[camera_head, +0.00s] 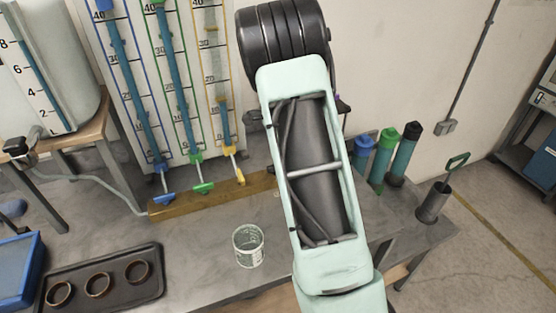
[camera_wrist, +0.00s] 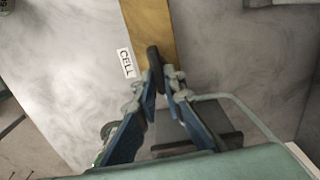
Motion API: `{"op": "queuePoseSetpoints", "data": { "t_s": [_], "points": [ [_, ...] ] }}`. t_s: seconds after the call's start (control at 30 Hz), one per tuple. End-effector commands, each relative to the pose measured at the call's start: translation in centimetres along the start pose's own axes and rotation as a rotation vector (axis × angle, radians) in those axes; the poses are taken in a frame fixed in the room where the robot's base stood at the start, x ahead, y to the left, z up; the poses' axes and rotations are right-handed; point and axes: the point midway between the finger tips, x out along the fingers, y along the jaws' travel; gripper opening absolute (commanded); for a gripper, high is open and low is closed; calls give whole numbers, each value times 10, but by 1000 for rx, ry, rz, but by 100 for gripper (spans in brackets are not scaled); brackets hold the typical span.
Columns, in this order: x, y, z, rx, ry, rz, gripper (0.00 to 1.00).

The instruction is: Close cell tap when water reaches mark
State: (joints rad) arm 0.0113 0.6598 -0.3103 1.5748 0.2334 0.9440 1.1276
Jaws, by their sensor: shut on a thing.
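In the wrist view my gripper (camera_wrist: 160,82) is shut on a dark tap handle (camera_wrist: 155,60), beside a white label (camera_wrist: 126,63) reading CELL. The handle stands in front of a wooden rail (camera_wrist: 150,22). In the head view my arm hides the gripper and this tap. A clear tank (camera_head: 62,60) with a scale strip marked 2 to 8 and a blue column stands at the upper left. Three scaled tubes on a white panel (camera_head: 141,100) hold blue-teal liquid, the yellow one lower. I cannot see the cell's water level or its mark.
Blue, green and yellow taps (camera_head: 203,188) sit at the wooden rail (camera_head: 215,197). An empty-looking clear beaker (camera_head: 248,246) stands on the grey bench. A black tray (camera_head: 60,280) with three rings is at the lower left. Capped cylinders (camera_head: 384,158) and a metal cup (camera_head: 432,204) stand right of my arm.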

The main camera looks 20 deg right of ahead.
Motion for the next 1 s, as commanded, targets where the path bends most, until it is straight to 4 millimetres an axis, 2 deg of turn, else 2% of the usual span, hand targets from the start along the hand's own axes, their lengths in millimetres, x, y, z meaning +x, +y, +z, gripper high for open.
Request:
{"op": "queuePoseSetpoints", "data": {
  "t_s": [0.67, 0.7, 0.83, 1.0],
  "points": [
    [-1, 0, 0, 66, 1, -2, 0],
    [-1, 0, 0, 66, 1, -2, 11],
    [-1, 0, 0, 65, 1, -2, 26],
    [0, 0, 0, 65, 0, -1, 27]
  ]
}}
